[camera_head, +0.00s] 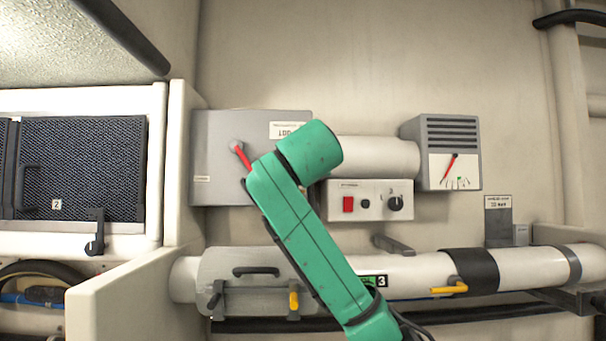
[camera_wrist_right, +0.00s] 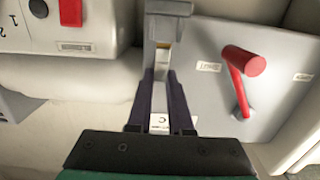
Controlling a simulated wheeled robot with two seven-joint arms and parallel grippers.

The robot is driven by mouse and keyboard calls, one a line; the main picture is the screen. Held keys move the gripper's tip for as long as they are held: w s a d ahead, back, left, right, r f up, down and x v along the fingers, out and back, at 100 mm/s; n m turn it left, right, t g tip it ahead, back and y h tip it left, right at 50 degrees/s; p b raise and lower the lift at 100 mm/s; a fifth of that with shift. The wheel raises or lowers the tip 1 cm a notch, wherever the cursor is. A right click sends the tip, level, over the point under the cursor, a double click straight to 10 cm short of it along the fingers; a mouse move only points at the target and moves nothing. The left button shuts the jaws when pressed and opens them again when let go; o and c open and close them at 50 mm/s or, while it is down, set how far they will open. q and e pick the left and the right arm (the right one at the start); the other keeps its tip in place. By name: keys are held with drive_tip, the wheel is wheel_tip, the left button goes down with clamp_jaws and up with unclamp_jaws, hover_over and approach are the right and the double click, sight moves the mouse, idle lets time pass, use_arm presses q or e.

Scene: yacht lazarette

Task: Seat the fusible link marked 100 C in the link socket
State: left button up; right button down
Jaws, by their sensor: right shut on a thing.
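My right gripper (camera_wrist_right: 160,80) is shut on a small pale link (camera_wrist_right: 159,122). A white label with a "C" shows on the link between the two dark fingers; the rest of its marking cannot be read. Just beyond the fingertips, in the right wrist view, is a grey bracket-like fitting (camera_wrist_right: 168,8) with a narrower pale part and a yellowish strip below it; I cannot tell for sure that it is the link socket, nor whether the link touches it. In the head view my green right arm hides the gripper and link. My left gripper is not in view.
A grey box (camera_head: 218,160) with a red lever (camera_head: 240,155) stands beside the arm; the lever also shows in the right wrist view (camera_wrist_right: 243,64). A switch panel (camera_head: 372,212) with a red switch, a gauge (camera_head: 441,153) and a white pipe (camera_head: 420,272) with yellow handle surround the arm.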

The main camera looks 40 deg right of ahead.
drive_tip(key=c, duration=0.8)
unclamp_jaws()
drive_tip(key=shift+w+d, duration=0.1)
drive_tip(key=shift+c, duration=0.2)
drive_tip(key=b+v, duration=0.5)
drive_tip(key=v, duration=0.7)
drive_tip(key=shift+d, duration=0.1)
